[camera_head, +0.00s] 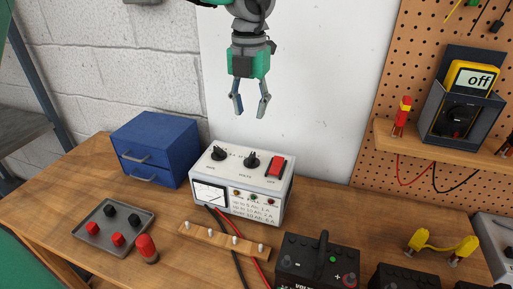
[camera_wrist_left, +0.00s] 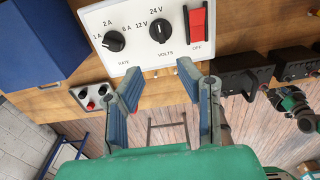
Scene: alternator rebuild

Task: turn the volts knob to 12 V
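The volts knob (camera_head: 251,161) is a black knob on the sloped top of a white charger (camera_head: 270,187), between the rate knob (camera_head: 219,153) and a red switch (camera_head: 276,166). In the left wrist view the volts knob (camera_wrist_left: 160,31) has 12 V printed to its left and 24 V above; its exact setting is too small to read surely. My left gripper (camera_head: 250,111) hangs above and behind the charger, fingers pointing down, open and empty, apart from the knob. Its fingers (camera_wrist_left: 167,100) stand wide apart in the wrist view.
A blue drawer box (camera_head: 155,148) stands left of the charger. A tray (camera_head: 133,233) with red and black caps lies front left. A wooden strip (camera_head: 222,243) and a black battery (camera_head: 317,262) are in front. Red and black cables run forward. A shelf holds a multimeter (camera_head: 458,117) reading off.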

